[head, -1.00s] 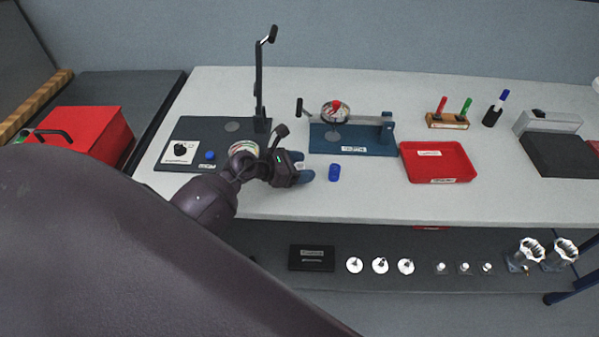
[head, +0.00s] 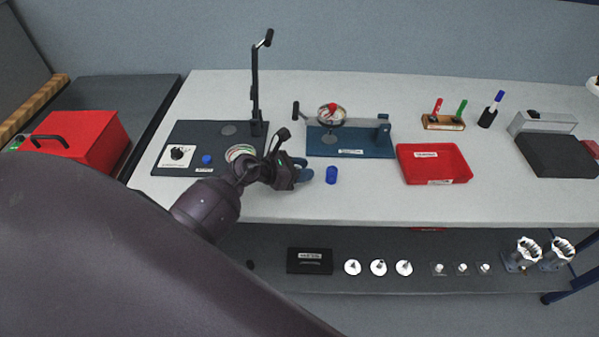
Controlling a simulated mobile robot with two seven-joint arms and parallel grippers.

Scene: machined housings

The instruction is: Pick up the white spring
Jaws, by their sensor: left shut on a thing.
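My left gripper (head: 305,169) is low over the white table, just left of a small blue cylinder (head: 331,175). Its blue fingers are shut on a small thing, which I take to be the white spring. The fingers and the gripper body hide the spring almost wholly, so its shape cannot be made out. The fingers are apart from the blue cylinder. My right gripper is not in view.
A dark board with a tall lever stand (head: 256,90) is left of the gripper. A blue fixture base (head: 350,145) lies behind it and a red tray (head: 434,163) to the right. Free table (head: 370,195) lies in front of the tray.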

